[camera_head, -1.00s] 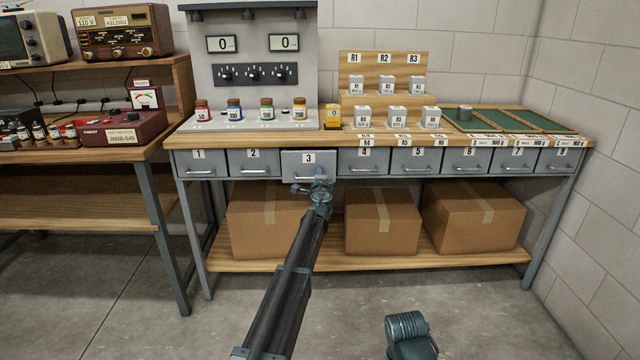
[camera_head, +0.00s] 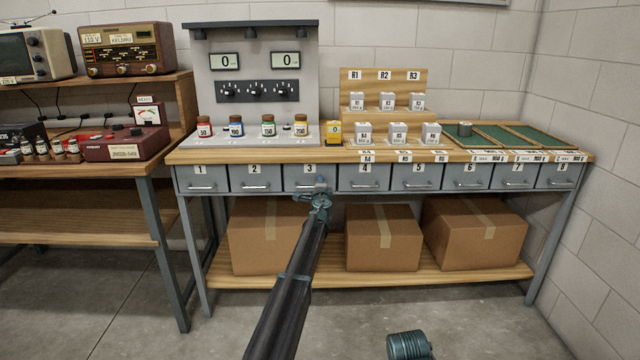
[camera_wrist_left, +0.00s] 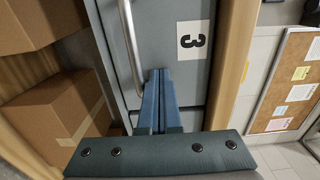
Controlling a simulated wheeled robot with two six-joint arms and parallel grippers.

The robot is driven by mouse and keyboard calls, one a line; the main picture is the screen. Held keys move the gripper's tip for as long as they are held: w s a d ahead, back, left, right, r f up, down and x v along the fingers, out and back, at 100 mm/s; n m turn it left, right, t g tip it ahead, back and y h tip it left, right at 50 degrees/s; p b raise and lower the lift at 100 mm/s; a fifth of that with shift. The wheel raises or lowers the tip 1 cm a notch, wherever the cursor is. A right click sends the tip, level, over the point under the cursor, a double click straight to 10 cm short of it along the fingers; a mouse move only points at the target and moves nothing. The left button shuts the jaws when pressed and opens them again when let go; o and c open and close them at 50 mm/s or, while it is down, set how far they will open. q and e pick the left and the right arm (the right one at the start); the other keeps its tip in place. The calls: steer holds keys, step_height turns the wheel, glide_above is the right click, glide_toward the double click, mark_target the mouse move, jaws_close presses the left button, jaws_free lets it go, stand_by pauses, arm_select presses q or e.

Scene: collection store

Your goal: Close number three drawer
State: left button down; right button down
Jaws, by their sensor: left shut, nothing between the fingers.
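The number three drawer (camera_head: 298,175) is grey with a white "3" label and a metal bar handle. Its front now looks level with the drawers on both sides. My left gripper (camera_head: 320,186) is at the right part of this drawer's front. In the left wrist view the gripper (camera_wrist_left: 160,80) is shut and empty, its fingertips at the drawer front (camera_wrist_left: 170,40) beside the handle (camera_wrist_left: 131,45), between it and the label's side. I cannot tell whether the tips touch the front.
Closed drawers flank it, including drawer two (camera_head: 254,178) and drawer four (camera_head: 364,178). Cardboard boxes (camera_head: 383,240) stand on the shelf below. Jars, labelled blocks and a yellow item (camera_head: 334,133) stand on the bench top (camera_head: 200,155). The floor in front is clear.

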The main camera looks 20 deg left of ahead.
arm_select(q)
steer(key=shift+w+a, duration=0.2)
steer(key=shift+w, duration=0.3)
steer(key=v, duration=1.5)
steer(key=s+d+f+n+g, duration=0.3)
steer(key=s+f+n+g, duration=0.15)
steer(key=s, duration=0.55)
steer(key=s+d+f+n+g, duration=0.3)
steer(key=s+f, duration=0.3)
steer(key=s, duration=0.4)
steer(key=s+d+f+n+g, duration=0.35)
steer(key=s+f, duration=0.25)
steer(key=s, duration=0.4)
steer(key=s+d+f+g+h, duration=0.25)
steer(key=s+d, duration=0.25)
steer(key=s, duration=0.6)
steer(key=s+d+f+g+h, duration=0.1)
steer(key=s+d+f+g, duration=0.25)
steer(key=s, duration=0.75)
step_height(320, 180, up, 35)
steer(key=d+p, duration=0.1)
steer(key=p, duration=3.3)
steer(key=shift+g, duration=0.3)
steer(key=shift+w+d+f, duration=0.1)
steer(key=shift+f, duration=0.1)
